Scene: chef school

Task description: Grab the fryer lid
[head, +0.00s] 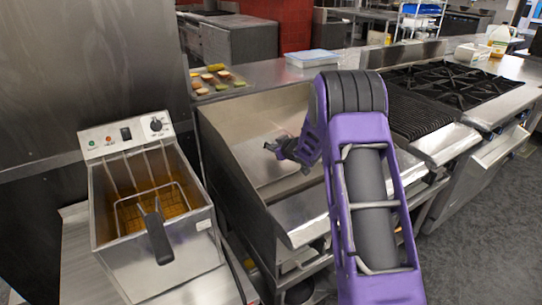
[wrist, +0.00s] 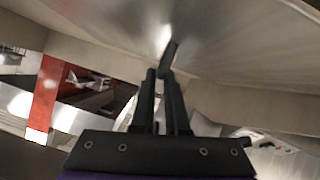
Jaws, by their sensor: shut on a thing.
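My gripper (head: 275,148) reaches low over the steel griddle (head: 245,118) in the head view, right of the fryer. In the wrist view my gripper (wrist: 163,72) has its dark fingers close together, shut on a thin black handle-like piece (wrist: 172,52). This piece meets a shiny steel surface (wrist: 225,45) and appears to be the fryer lid's handle. I cannot tell where the lid's own edges run against the griddle steel. The fryer (head: 198,238) stands at the left, uncovered, with a wire basket and its black handle (head: 157,238) showing.
A tray of food (head: 237,82) and a pale blue-white container (head: 312,58) lie on the counter behind the griddle. A grill and black stove burners (head: 440,83) stand to the right. Grey floor (head: 495,220) is open at the front right.

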